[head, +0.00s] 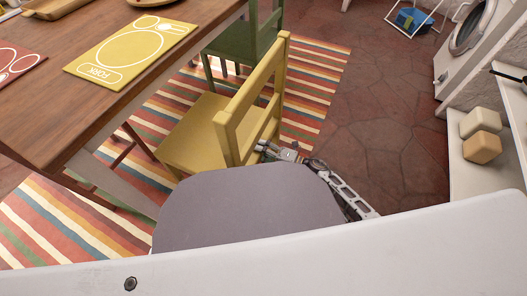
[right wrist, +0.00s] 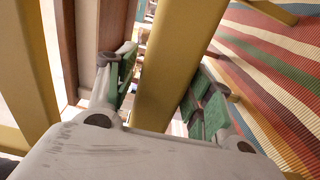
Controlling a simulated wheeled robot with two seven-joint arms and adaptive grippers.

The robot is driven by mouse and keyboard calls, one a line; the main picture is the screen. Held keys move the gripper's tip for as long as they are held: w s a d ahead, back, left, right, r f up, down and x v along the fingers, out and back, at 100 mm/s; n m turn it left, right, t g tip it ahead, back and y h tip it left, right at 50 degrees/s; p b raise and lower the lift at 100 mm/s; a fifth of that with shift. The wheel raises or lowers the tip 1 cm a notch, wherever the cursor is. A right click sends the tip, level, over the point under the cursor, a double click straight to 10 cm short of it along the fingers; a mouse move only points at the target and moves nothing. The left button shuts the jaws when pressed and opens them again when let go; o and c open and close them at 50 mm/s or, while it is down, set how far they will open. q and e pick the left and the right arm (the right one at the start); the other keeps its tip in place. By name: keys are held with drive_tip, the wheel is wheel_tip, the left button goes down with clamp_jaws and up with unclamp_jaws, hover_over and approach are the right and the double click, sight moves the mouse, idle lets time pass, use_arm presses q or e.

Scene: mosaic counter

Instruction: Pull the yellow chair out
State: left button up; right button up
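The yellow chair (head: 192,135) stands at the wooden table's right side, its seat partly under the table edge. Its slatted backrest faces the open floor. My right gripper (head: 268,150) is at the lower part of the backrest. In the right wrist view, the green-padded fingers of my right gripper (right wrist: 166,95) are spread on either side of a yellow chair bar (right wrist: 168,65). Gaps show between the bar and both pads, so the gripper is open around it. My left gripper is not in view.
The wooden table (head: 60,110) holds a yellow placemat (head: 130,48) and a red placemat (head: 15,62). A green chair (head: 240,42) stands just behind the yellow one. A striped rug (head: 310,85) lies under them. Stone floor (head: 385,120) is clear to the right, before a white shelf (head: 470,175).

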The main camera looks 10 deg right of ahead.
drive_tip(key=shift+o, duration=0.6)
drive_tip(key=shift+d, duration=0.1)
drive_tip(key=shift+s+d+f, duration=0.1)
drive_tip(key=shift+s, duration=0.05)
drive_tip(key=p+v, duration=0.2)
drive_tip(key=v, duration=0.9)
drive_tip(key=shift+s+d, duration=0.2)
drive_tip(key=shift+d, duration=0.1)
idle(0.4)
